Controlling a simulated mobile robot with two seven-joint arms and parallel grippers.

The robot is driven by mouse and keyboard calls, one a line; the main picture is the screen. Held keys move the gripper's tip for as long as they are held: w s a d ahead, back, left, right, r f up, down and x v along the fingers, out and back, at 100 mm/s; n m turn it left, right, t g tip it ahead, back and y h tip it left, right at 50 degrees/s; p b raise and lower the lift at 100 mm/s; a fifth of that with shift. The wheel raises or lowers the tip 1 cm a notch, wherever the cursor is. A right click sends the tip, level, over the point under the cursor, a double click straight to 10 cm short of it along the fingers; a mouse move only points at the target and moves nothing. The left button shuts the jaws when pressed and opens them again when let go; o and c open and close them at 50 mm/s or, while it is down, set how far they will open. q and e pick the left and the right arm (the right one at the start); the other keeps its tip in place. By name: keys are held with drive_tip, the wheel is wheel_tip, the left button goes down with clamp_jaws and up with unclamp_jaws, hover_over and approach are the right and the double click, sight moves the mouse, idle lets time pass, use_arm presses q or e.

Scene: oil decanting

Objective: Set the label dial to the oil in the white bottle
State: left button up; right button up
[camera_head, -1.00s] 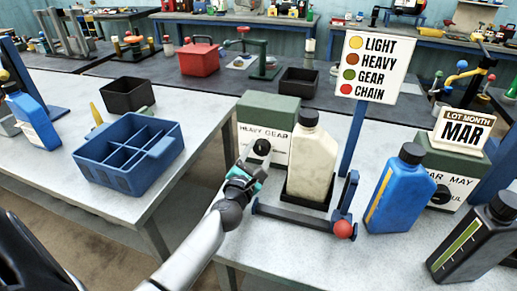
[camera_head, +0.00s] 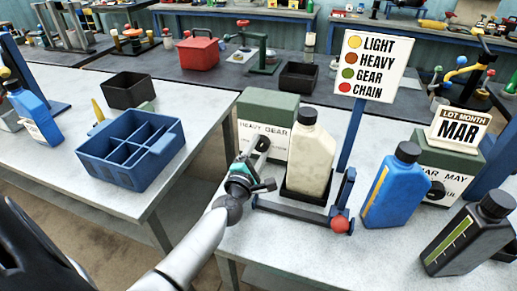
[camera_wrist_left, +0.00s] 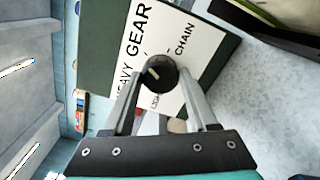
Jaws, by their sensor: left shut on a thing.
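The green label box (camera_head: 268,110) has a white face with a round black dial knob (camera_head: 262,143). My left gripper (camera_head: 257,154) is at the knob, its fingers shut around it. In the left wrist view the knob (camera_wrist_left: 158,75) sits between the fingertips. The words HEAVY, GEAR and CHAIN show on the face around it. A short white mark on the knob points to the picture's upper left, on the side of the HEAVY GEAR words; its exact setting is unclear. The white bottle (camera_head: 310,160) stands upright with a black cap beside the box. My right gripper is not in view.
A sign (camera_head: 373,66) lists LIGHT yellow, HEAVY brown, GEAR green, CHAIN red. A blue bottle (camera_head: 390,190), a dark bottle (camera_head: 465,240) and the LOT MONTH MAR box (camera_head: 461,129) stand to the right. A blue divided crate (camera_head: 110,172) is left, across a gap between tables.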

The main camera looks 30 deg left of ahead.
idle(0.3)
use_arm(q)
drive_tip(key=o, duration=1.4)
drive_tip(key=shift+s, duration=0.1)
drive_tip(key=v, duration=1.3)
drive_tip(key=shift+s+f, duration=0.15)
drive_tip(key=shift+s, duration=0.1)
drive_tip(key=shift+v, duration=0.8)
